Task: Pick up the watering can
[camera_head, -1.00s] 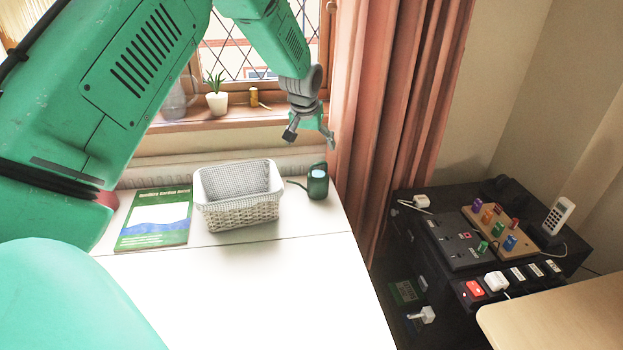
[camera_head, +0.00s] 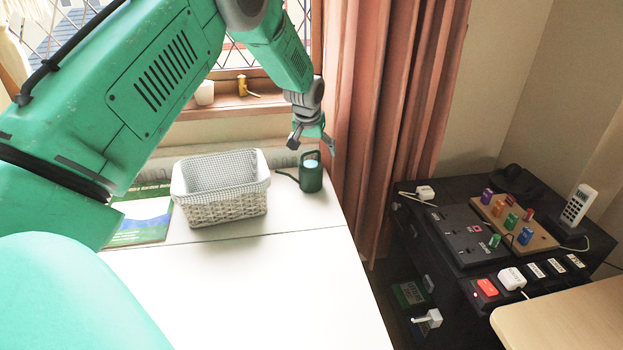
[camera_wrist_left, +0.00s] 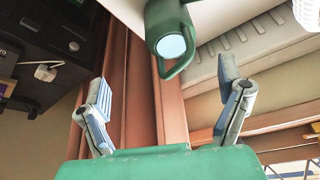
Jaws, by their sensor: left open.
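The watering can (camera_head: 311,177) is small and dark green with a pale blue opening on top. It stands upright at the far right corner of the white table (camera_head: 270,285), its spout toward the left. My left gripper (camera_head: 312,146) is open and empty just above and behind the can. In the left wrist view, the can (camera_wrist_left: 167,22) is at the top, between and beyond the two spread fingers of my left gripper (camera_wrist_left: 165,100); its handle loop faces the gripper. The fingers look apart from the can. My right gripper is out of view.
A white wicker basket (camera_head: 222,209) stands just left of the can. A green book (camera_head: 140,222) lies left of the basket. The windowsill (camera_head: 235,104) is behind the table, and a pink curtain (camera_head: 385,120) hangs close on the right. The front of the table is clear.

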